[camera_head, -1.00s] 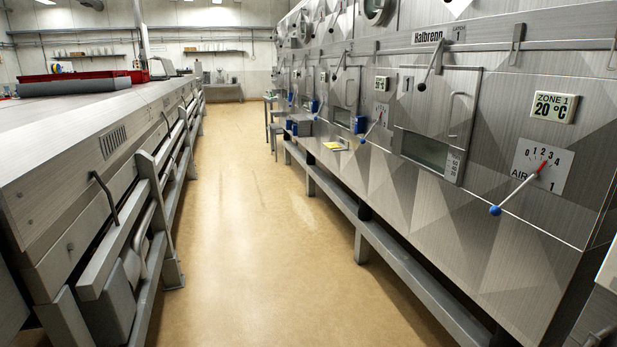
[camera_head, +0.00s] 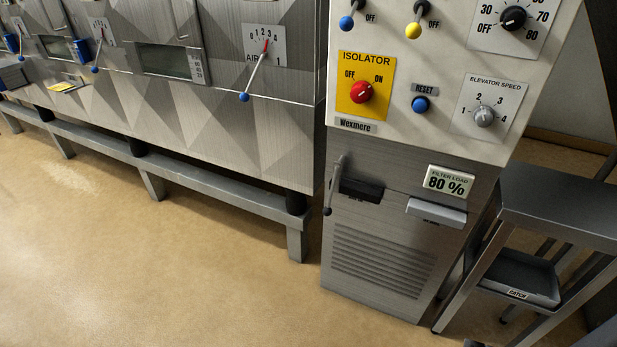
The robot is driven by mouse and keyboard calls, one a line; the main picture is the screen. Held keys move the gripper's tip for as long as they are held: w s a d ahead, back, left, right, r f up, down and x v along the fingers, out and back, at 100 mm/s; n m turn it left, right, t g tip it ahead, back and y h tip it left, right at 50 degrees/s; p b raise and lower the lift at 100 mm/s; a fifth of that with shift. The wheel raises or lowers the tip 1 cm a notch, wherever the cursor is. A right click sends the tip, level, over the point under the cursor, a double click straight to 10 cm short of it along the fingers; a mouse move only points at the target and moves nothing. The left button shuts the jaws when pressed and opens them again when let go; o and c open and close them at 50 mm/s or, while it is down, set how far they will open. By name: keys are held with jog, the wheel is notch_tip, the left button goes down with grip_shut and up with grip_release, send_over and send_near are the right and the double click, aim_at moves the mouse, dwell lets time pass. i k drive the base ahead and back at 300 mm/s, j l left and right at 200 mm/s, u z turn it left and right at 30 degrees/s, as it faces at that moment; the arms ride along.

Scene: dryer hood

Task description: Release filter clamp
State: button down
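A grey lever with a dark ball end (camera_head: 333,188) hangs down at the left side of the lower cabinet panel, beside a black block (camera_head: 361,189); it looks like the filter clamp, though no label names it. A "FILTER LOAD 80 %" display (camera_head: 449,181) is to its right. Below the display is a light grey handle or drawer front (camera_head: 436,212) with a small label too small to read. A louvred vent (camera_head: 384,262) is underneath. My gripper is not in view.
Above are a red isolator knob (camera_head: 361,92), blue reset button (camera_head: 420,104) and elevator speed knob (camera_head: 484,116). A metal stand (camera_head: 560,208) with a tray labelled "CATCH" (camera_head: 518,279) stands close at right. Open floor (camera_head: 190,280) lies in front.

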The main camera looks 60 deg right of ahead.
aim_at(326, 211)
jog(key=z, duration=1.05)
